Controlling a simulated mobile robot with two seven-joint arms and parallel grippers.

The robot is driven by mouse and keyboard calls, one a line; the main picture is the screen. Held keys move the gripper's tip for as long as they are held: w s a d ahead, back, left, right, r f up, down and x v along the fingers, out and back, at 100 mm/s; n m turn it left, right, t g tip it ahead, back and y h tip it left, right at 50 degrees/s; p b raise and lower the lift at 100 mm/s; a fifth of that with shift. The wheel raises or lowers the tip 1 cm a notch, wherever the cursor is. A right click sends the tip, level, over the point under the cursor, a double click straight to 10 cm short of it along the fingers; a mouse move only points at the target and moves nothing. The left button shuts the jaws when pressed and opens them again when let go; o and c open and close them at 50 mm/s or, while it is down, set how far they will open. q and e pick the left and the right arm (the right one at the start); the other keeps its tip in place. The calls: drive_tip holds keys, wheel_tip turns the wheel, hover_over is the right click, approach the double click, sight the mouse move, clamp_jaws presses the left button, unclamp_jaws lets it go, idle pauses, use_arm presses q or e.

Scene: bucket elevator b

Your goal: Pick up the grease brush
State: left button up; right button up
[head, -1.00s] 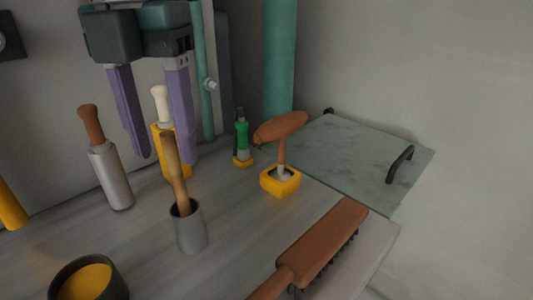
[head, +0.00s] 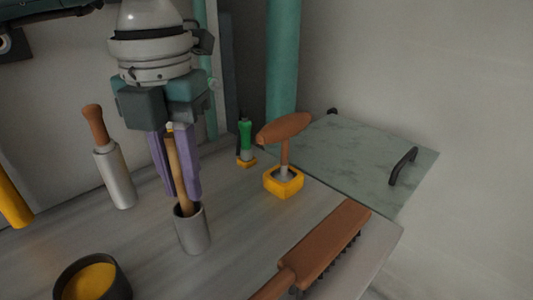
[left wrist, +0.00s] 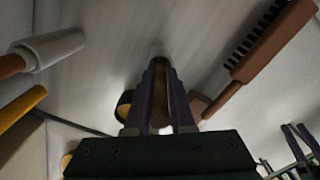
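The grease brush appears to be the wooden-handled tool (head: 181,180) standing tilted in a grey metal cup (head: 193,231). Its lower end is hidden inside the cup. My left gripper (head: 182,192) points down over the cup, with its purple fingers on either side of the handle. In the left wrist view the handle (left wrist: 159,108) lies between the two fingers, which look closed against it. In that view's lower right corner, two purple prongs that look like my right gripper's fingers (left wrist: 302,140) stand apart, with nothing seen between them.
A dark bowl of yellow grease (head: 92,280) stands at front left. A steel cylinder with a wooden handle (head: 117,176) is left of the gripper. A wooden scraper in a yellow holder (head: 284,183), a green-handled tool (head: 245,135) and a bristle brush (head: 325,245) are to the right.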

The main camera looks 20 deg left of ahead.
use_arm(q)
clamp_jaws()
drive_tip(key=shift+r, duration=0.1)
